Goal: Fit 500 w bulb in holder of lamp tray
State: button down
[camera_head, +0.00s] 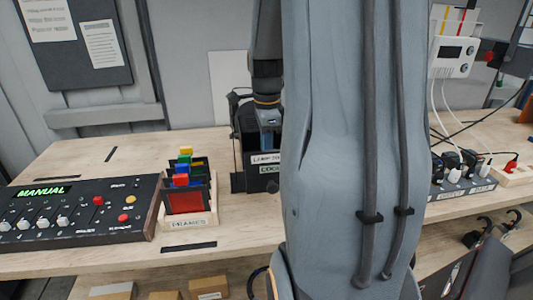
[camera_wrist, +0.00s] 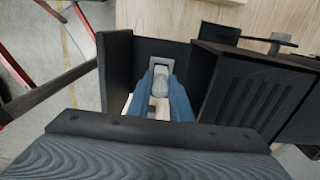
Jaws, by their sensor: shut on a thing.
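The lamp tray (camera_head: 252,178) is a black open box on the bench, with a "LAMP" label and a "COOL" sign on its front. In the wrist view its dark wall (camera_wrist: 116,72) stands left of my gripper (camera_wrist: 161,80). My gripper's blue fingers point down into the tray and are shut on a pale grey, rounded piece, seemingly the bulb (camera_wrist: 161,78). In the head view my gripper (camera_head: 269,142) is at the tray, partly behind my arm. The holder is hidden, so I cannot tell whether the bulb touches it.
A ridged black housing (camera_wrist: 250,85) is close to the right of my fingers in the wrist view. A "FRAMES" rack (camera_head: 188,205) with coloured tabs and a control desk (camera_head: 75,215) reading "MANUAL" stand left. Sockets with plugs (camera_head: 462,178) are at right.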

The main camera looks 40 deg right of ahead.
jog(key=shift+f, duration=0.45)
jog(key=c, duration=1.5)
grip_release()
